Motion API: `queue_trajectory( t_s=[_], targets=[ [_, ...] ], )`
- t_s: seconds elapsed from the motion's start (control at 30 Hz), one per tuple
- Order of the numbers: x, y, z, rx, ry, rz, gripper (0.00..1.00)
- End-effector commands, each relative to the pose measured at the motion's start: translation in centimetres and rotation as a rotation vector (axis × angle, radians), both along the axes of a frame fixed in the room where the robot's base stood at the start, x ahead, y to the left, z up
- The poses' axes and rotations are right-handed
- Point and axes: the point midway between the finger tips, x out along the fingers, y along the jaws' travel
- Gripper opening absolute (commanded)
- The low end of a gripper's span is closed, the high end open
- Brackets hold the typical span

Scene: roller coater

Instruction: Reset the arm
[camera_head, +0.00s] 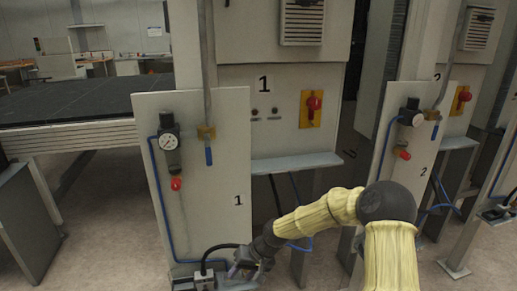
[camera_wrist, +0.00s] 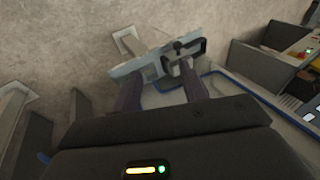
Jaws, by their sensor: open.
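My arm (camera_head: 330,210), in yellow sleeves with dark joints, bends from the lower right toward the lower left in the head view. My gripper (camera_head: 236,269) hangs low in front of the panel marked 1 (camera_head: 205,215), near its bottom edge; its fingers are small and partly hidden there. In the wrist view my gripper (camera_wrist: 160,84) shows two dark fingers spread apart, with nothing clearly held between them. A pale grey metal bracket (camera_wrist: 150,64) with a dark clamp-like part lies just beyond the fingertips; I cannot tell whether they touch it.
The panel carries a pressure gauge (camera_head: 169,142), a blue-handled valve (camera_head: 208,155) and a blue hose. A red rotary switch (camera_head: 313,103) sits behind. A second panel (camera_head: 408,160) stands to the right. Floor (camera_head: 100,235) is open at the left. The wrist view shows a control box (camera_wrist: 300,65) at the right.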

Motion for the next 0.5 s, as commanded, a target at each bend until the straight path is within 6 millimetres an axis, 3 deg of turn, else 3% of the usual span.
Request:
queue_trajectory(
  t_s=[0.27,0.5],
  targets=[
    [-5.1,-6.7,2.5,-0.232,-0.035,0.008,0.43],
    [-9.7,-12.7,5.8,-0.371,-0.064,-0.056,0.43]
  ],
)
